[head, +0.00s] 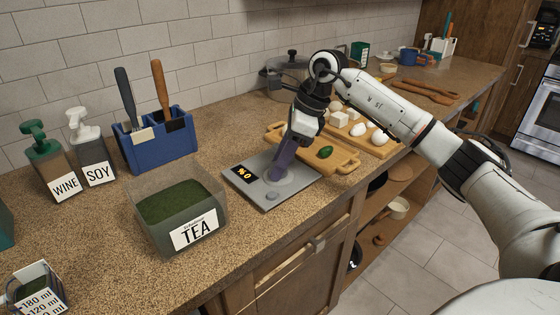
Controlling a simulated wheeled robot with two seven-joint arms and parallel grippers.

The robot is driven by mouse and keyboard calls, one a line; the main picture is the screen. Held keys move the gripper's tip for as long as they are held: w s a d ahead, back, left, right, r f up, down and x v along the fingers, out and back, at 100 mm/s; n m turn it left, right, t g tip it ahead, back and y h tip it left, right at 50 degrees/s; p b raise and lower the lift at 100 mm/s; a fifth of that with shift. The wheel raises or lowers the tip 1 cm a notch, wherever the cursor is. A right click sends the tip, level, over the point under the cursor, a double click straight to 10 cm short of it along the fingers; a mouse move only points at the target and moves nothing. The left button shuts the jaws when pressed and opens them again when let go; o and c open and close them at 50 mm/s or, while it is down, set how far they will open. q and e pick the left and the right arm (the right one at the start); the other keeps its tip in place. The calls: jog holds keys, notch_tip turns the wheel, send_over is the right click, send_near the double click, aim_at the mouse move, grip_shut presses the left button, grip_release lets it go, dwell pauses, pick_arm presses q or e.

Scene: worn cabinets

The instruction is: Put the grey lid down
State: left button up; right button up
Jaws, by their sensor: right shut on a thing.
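My right gripper (277,174) reaches down from the right over the flat grey kitchen scale (247,188). The fingers hide part of this piece. It is low over the scale's top; I cannot tell whether it touches. The scale has a dark display with yellow marks and a small round knob. My left gripper is not in view.
An open tea container (149,228) stands left of the scale. A blue utensil holder (181,145) and the wine and soy bottles stand along the wall. A cutting board (345,164) with a green vegetable lies close right of the scale.

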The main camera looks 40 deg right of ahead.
jog(key=o, duration=1)
jog(key=shift+f, duration=0.1)
jog(key=shift+o, duration=0.2)
jog(key=shift+r, duration=0.25)
jog(key=v, duration=1.2)
jog(key=shift+f, duration=0.1)
